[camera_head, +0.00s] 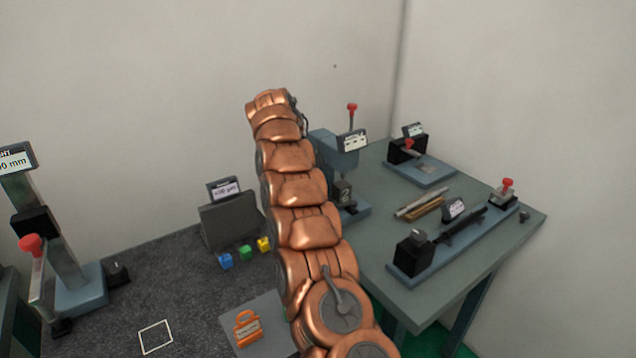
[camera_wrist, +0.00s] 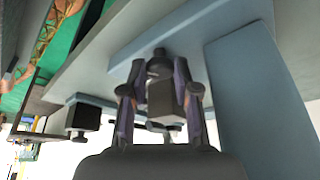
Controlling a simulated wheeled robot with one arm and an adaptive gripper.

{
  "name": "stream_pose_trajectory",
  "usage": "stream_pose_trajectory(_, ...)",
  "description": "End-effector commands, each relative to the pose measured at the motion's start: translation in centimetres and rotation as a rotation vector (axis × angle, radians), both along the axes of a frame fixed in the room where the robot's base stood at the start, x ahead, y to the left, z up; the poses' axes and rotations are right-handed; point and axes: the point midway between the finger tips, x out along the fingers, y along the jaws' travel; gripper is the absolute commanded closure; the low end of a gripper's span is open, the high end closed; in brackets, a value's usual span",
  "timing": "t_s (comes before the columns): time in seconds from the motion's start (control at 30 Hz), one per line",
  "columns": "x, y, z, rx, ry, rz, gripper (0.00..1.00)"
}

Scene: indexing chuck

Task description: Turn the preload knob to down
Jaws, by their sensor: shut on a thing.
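In the wrist view my gripper (camera_wrist: 160,78) has its two fingers closed in on a small dark knob (camera_wrist: 158,66) by the edge of a blue-grey base. A dark block (camera_wrist: 162,101) also shows between the fingers. I take the knob for the preload knob, but no label or pointer on it can be read. In the head view my arm reaches up beside the blue-grey press-like device (camera_head: 340,150), which has a block marked 2 (camera_head: 343,191). My gripper and the knob are hidden there behind the arm.
A blue-grey column (camera_wrist: 258,100) stands close to the gripper's right in the wrist view. The table (camera_head: 470,262) also holds a long rail device (camera_head: 440,250), rods (camera_head: 423,203) and a red-handled fixture (camera_head: 420,167). Coloured cubes (camera_head: 245,252) lie left of my arm.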

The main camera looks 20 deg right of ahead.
Motion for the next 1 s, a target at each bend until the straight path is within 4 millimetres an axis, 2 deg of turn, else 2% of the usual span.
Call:
stream_pose_trajectory(0.67,-0.03,-0.10,-0.15,-0.001,0.003,-0.046,1.00)
stream_pose_trajectory(0.7,-0.04,-0.09,-0.16,-0.001,0.003,-0.046,0.69)
stream_pose_trajectory(0.93,0.00,-0.05,-0.10,0.000,0.002,-0.045,0.45)
stream_pose_trajectory(1.0,0.01,-0.03,-0.09,0.000,0.001,-0.045,0.45)
